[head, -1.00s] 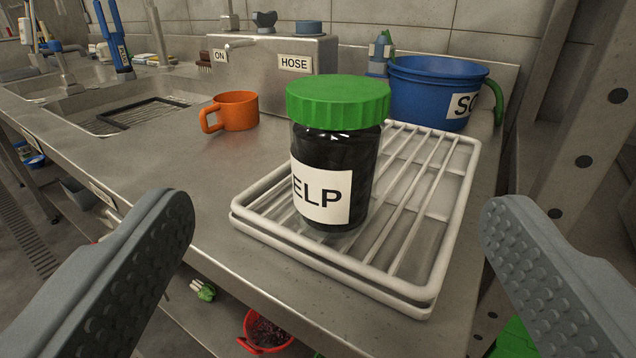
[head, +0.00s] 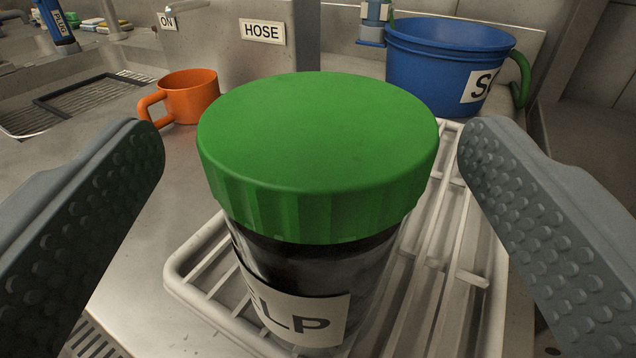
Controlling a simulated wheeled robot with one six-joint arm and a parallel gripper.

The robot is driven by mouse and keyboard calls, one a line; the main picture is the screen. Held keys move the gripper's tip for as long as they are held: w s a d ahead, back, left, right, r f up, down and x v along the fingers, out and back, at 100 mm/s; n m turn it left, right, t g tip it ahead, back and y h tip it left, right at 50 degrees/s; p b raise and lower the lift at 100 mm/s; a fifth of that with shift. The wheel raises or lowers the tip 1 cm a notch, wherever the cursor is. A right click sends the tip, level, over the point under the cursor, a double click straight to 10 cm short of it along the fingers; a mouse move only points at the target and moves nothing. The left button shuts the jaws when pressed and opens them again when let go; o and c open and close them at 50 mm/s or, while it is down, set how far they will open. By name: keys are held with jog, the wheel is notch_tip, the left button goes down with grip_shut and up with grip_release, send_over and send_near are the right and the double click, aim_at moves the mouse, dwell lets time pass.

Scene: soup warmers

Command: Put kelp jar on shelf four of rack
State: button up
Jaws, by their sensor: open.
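The kelp jar (head: 318,160) has a ribbed green lid, dark contents and a white label of which "LP" reads clearly. It stands upright on a white wire drying rack (head: 190,280) on the steel counter. My gripper (head: 312,140) is open, with one grey studded finger on each side of the jar. Gaps show between both fingers and the lid, and nothing is held. No rack with a numbered shelf four can be made out.
An orange mug (head: 190,97) stands behind the jar to the left. A blue pot (head: 445,65) with a green handle stands behind to the right. A steel box with a "HOSE" label (head: 262,31) is at the back. A sink (head: 60,100) lies at the left.

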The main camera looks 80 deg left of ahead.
aim_at(319, 87)
jog(key=a, duration=0.2)
jog(key=w+a, duration=0.1)
jog(key=a, duration=0.2)
jog(key=shift+d, duration=0.1)
jog(key=shift+c, duration=0.5)
jog(key=shift+r, duration=0.1)
jog(key=c, duration=1.2)
